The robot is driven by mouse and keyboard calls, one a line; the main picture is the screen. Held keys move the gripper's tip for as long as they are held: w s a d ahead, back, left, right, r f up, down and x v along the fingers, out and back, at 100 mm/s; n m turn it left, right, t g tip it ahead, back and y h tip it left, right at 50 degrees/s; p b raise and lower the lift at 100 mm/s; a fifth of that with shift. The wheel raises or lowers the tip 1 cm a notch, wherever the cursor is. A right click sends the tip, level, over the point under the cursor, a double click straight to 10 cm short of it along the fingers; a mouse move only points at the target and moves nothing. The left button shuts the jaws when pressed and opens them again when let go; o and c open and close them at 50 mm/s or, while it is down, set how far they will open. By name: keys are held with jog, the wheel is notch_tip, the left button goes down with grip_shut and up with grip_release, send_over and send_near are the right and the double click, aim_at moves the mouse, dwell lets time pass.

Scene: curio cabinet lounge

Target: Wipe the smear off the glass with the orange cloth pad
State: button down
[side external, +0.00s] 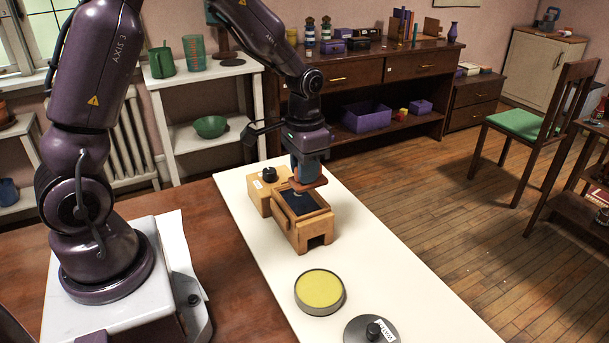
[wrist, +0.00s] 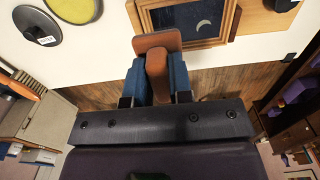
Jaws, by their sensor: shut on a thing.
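My gripper (side external: 308,168) is shut on the orange cloth pad (side external: 311,183), its blue fingers closed on either side of the pad's grip. In the wrist view the pad (wrist: 157,41) is held between the fingers (wrist: 157,75), with its flat face beyond the tips. The glass (side external: 299,203) is a dark pane in the top of a wooden box (side external: 318,233). The pad is over the pane's far edge; I cannot tell whether it touches. In the wrist view the glass (wrist: 176,18) shows a pale crescent and faint light marks; I cannot tell which is the smear.
A wooden block with a black knob (side external: 269,175) adjoins the box. A round yellow-topped dish (side external: 320,290) and a dark labelled lid (side external: 371,332) lie nearer on the pale tabletop (side external: 268,243). The tabletop between box and dish is clear. A dark sideboard (side external: 345,85) stands behind.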

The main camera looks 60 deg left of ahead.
jog(key=shift+r, duration=1.5)
